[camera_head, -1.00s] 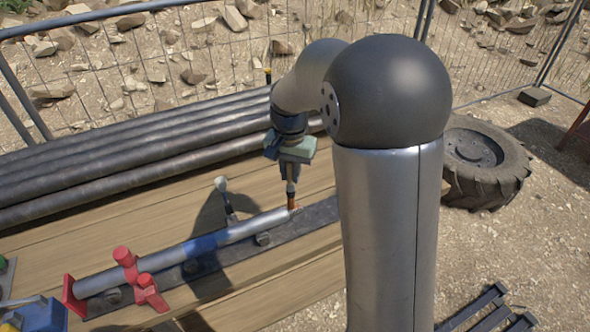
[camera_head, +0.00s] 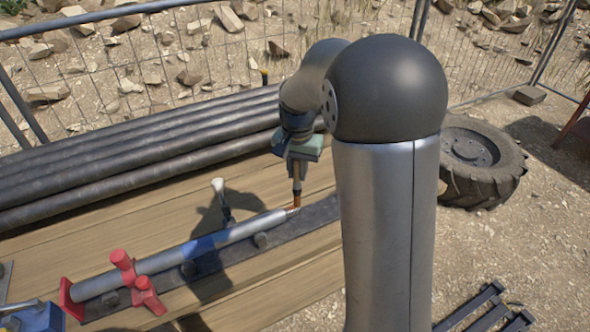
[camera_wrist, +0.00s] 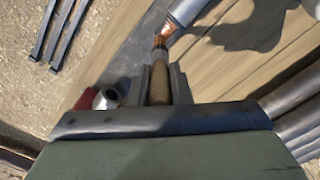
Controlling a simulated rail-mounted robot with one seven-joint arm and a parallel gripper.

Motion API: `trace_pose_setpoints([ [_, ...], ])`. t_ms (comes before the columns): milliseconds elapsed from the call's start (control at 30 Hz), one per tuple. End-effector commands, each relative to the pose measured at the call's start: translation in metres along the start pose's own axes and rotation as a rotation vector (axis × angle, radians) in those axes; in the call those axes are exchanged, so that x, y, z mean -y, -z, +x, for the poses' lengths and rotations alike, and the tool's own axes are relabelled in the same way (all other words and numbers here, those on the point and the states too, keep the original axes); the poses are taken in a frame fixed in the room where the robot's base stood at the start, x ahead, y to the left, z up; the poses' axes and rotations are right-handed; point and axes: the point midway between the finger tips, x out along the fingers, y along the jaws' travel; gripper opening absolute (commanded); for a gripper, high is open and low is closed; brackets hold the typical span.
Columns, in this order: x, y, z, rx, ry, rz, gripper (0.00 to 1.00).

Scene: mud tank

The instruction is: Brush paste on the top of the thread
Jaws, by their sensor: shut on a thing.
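A grey steel pipe (camera_head: 225,235) lies along a dark rail on the wooden table, its threaded end (camera_head: 287,212) at the upper right. My gripper (camera_head: 298,165) is above that end, shut on a brush (camera_head: 297,188) that hangs bristles down. The brush tip carries copper-coloured paste and is at the pipe's end; exact contact is hard to tell. In the wrist view the brush handle (camera_wrist: 159,84) sits between the jaws, and its orange tip points at the pipe end (camera_wrist: 187,10). Fine thread detail is too small to see.
A red clamp (camera_head: 130,275) holds the pipe's other end. A white-tipped upright (camera_head: 219,190) stands beside the pipe. Dark pipes (camera_head: 110,165) line the table's back; a tyre (camera_head: 478,165) lies at right. A metal fitting (camera_wrist: 107,97) shows left in the wrist view.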

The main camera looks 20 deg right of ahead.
Motion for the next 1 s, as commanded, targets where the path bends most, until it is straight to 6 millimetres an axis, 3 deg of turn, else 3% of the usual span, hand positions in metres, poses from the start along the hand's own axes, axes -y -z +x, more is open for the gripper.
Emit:
trace_pose_setpoints([
  [633,0.022,-0.022,-0.001,0.001,0.0,-0.003,0.0],
  [1000,0.013,-0.013,-0.001,0.001,0.0,-0.001,0.0],
])
